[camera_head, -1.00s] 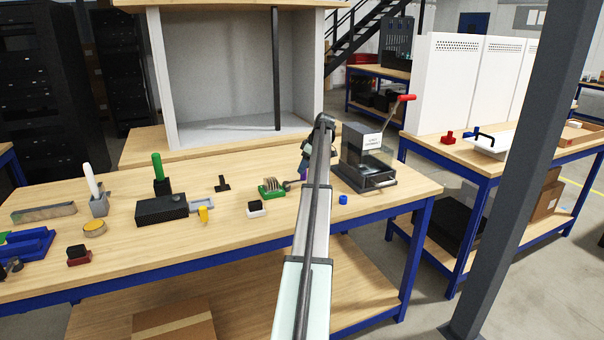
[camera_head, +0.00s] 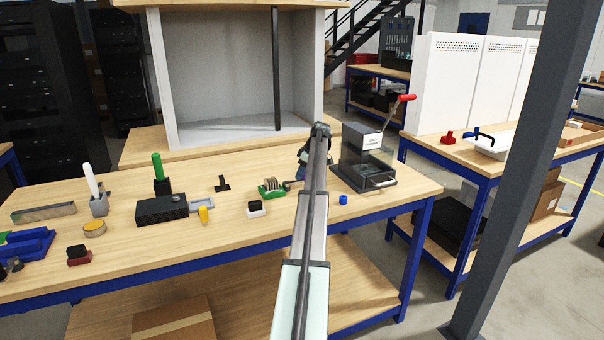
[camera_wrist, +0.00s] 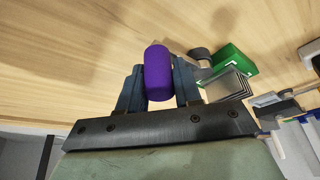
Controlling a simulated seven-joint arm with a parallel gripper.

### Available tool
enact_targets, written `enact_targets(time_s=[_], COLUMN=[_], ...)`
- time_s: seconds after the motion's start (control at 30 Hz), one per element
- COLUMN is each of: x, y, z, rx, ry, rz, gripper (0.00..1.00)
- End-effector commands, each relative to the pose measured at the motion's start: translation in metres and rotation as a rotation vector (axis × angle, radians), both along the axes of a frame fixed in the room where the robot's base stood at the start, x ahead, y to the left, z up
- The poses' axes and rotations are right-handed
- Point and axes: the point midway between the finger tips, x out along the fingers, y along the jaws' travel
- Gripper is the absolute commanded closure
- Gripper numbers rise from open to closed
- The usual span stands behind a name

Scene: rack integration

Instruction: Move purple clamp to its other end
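The purple clamp (camera_wrist: 158,75) is a rounded purple piece in the wrist view. It sits between the two dark fingers of my gripper (camera_wrist: 158,88), which appear closed against both its sides. Bare wooden tabletop shows behind it. In the head view my gripper (camera_head: 303,157) is over the back right of the workbench, left of the grey lever machine, and largely hidden by my arm. I cannot make out the purple clamp there, nor its other end in either view.
A green holder with metal plates (camera_head: 271,187) stands close to my gripper and also shows in the wrist view (camera_wrist: 234,62). The grey machine with a red-handled lever (camera_head: 362,158) stands to the right. A blue piece (camera_head: 343,200) lies in front. The large open cabinet (camera_head: 225,75) stands behind.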

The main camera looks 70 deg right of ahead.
Motion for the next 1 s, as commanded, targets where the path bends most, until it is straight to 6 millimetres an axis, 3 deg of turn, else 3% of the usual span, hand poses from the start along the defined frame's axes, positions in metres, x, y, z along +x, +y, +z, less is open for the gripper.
enact_targets(time_s=[0.27,0.73,1.0], x=[0.000,0.001,0.010], y=[0.000,-0.002,-0.010], z=[0.000,0.000,0.000], rx=[0.000,0.000,0.001], ry=[0.000,0.000,-0.001], rz=[0.000,0.021,0.153], gripper=[0.99,1.00,1.00])
